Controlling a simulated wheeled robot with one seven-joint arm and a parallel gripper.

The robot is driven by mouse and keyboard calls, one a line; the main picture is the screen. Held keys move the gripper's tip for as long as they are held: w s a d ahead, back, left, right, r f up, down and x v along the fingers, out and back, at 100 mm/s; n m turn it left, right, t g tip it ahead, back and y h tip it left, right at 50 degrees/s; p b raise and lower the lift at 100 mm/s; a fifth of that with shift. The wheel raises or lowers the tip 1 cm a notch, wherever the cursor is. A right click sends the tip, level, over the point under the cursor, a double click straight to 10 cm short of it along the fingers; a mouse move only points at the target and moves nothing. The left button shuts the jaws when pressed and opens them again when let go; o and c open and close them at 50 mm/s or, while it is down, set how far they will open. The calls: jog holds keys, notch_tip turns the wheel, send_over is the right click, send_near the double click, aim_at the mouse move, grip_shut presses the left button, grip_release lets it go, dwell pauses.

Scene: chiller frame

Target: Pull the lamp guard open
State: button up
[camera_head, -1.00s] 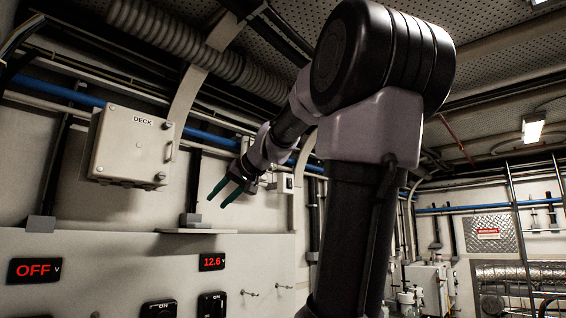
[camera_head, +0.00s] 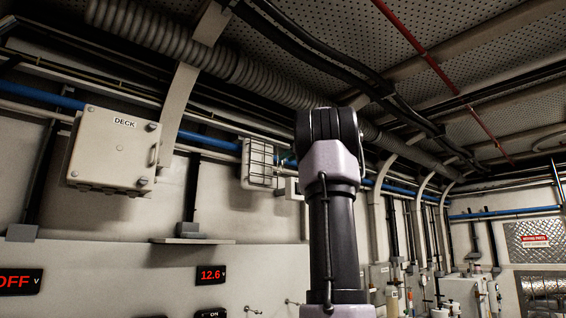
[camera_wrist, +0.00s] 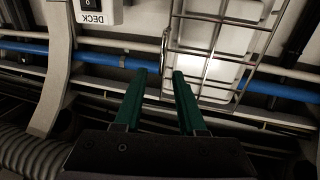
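The lamp guard (camera_head: 258,153) is a wire cage over a pale lamp on the wall, left of my arm in the head view. It looks closed over the lamp. In the wrist view, which is upside down, the guard (camera_wrist: 217,52) fills the upper right, with a small loop at its left edge. My gripper (camera_wrist: 160,73) is open, its two green fingers pointing at that edge. I cannot tell whether the edge bar lies between the fingertips. In the head view the gripper is mostly hidden behind my arm; a bit of teal shows beside the guard.
A blue pipe (camera_wrist: 105,59) runs along the wall behind the lamp. A small switch box labelled DECK (camera_wrist: 96,12) sits beside the guard. A larger DECK box (camera_head: 112,152) hangs to the left. A ribbed duct (camera_head: 200,55) runs overhead.

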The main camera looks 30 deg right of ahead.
jog(key=shift+w, duration=2.3)
jog(key=shift+c, duration=0.3)
grip_shut()
jog(key=shift+s+d+r, duration=0.1)
jog(key=shift+s+d, duration=0.05)
